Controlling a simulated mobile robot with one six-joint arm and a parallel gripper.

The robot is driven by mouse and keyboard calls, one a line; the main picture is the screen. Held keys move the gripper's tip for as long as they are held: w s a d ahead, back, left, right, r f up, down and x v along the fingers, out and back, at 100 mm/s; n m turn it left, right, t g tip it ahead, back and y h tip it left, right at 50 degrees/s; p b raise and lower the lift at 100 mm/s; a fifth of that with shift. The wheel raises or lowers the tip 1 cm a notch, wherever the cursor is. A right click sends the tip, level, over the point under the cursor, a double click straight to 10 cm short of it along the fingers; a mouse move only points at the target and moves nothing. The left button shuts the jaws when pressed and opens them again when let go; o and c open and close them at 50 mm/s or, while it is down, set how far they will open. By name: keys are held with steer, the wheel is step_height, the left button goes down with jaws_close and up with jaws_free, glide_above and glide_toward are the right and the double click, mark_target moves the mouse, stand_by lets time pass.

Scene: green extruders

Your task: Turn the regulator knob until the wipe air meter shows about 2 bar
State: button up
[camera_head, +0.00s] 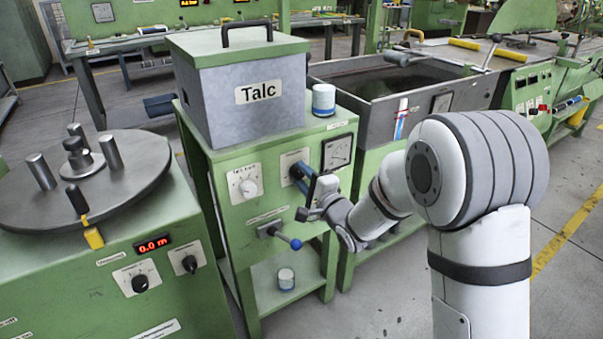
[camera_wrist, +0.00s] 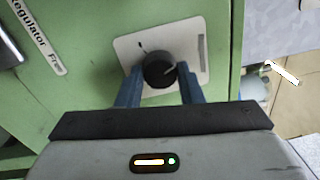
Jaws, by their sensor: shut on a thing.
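A black round knob (camera_wrist: 158,70) with a pale pointer line sits on a white plate on the green panel in the wrist view. My gripper (camera_wrist: 160,84) has its two blue fingers on either side of this knob and is shut on it. In the head view my gripper (camera_head: 307,184) is at the panel below the Talc box, and it hides most of the knob. A square dial meter (camera_head: 337,152) with a white face is just right of the gripper. Its label and exact reading are too small to make out.
A lever with a blue ball (camera_head: 295,244) sticks out below the gripper. The grey Talc box (camera_head: 258,110) and a white-and-blue cup (camera_head: 323,98) stand on top. A grey trough (camera_head: 455,98) is to the right.

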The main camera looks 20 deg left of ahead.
steer(key=m+p, duration=0.1)
steer(key=m, duration=0.4)
steer(key=shift+d+f, duration=0.1)
steer(key=shift+f, duration=0.05)
stand_by(0.3)
steer(key=o, duration=0.7)
steer(key=shift+c, duration=0.2)
steer(key=o, duration=0.3)
steer(key=shift+s, duration=0.1)
steer(key=p+v, duration=0.1)
steer(key=v, duration=0.6)
steer(key=shift+s+d, duration=0.25)
steer(key=shift+h, duration=0.3)
